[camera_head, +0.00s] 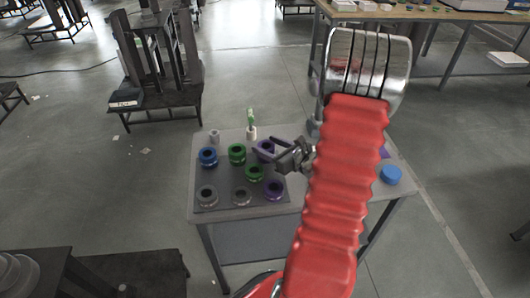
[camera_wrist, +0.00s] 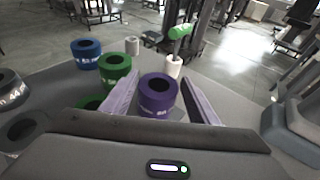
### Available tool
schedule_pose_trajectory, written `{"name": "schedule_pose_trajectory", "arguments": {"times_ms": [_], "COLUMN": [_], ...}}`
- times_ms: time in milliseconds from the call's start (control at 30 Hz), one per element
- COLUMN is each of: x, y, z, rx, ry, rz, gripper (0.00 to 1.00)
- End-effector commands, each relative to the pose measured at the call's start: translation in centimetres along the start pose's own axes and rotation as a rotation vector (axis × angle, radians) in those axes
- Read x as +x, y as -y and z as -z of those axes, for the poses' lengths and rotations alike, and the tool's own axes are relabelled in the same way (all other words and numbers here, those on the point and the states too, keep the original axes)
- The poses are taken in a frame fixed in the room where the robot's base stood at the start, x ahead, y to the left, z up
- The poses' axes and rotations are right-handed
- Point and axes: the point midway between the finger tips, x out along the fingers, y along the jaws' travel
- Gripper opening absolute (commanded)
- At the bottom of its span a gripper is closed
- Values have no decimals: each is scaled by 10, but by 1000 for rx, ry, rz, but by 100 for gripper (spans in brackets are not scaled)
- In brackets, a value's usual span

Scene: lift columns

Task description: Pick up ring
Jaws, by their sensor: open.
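Several rings sit on a dark mat on a small grey table. A purple ring (camera_wrist: 158,96) lies between the two open fingers of my gripper (camera_wrist: 160,105) in the wrist view. In the head view my gripper (camera_head: 275,156) is beside this purple ring (camera_head: 265,147), partly over it. The gripper is open; I cannot tell if the fingers touch the ring. Another purple ring (camera_head: 273,190) is nearer. Green rings (camera_head: 237,153) (camera_head: 254,173), a blue ring (camera_head: 208,156) and grey rings (camera_head: 207,195) (camera_head: 242,195) stand around.
A white post with a green top (camera_head: 251,125) stands close behind the purple ring. A small grey cylinder (camera_head: 214,136) stands at the back left. A blue round object (camera_head: 390,174) is at the table's right. My arm hides part of the table.

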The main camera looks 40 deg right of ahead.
Motion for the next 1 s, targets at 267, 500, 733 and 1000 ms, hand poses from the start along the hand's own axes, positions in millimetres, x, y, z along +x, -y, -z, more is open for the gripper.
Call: {"name": "schedule_pose_trajectory", "arguments": {"times_ms": [267, 500, 733, 1000], "x": [1, 25, 50, 52], "y": [0, -2, -2, -2], "z": [0, 4, 4, 4], "rx": [0, 0, -1, -1], "ry": [0, -1, 1, 0], "rz": [-1, -4, -2, -1], "gripper": [54, 54, 54, 54]}}
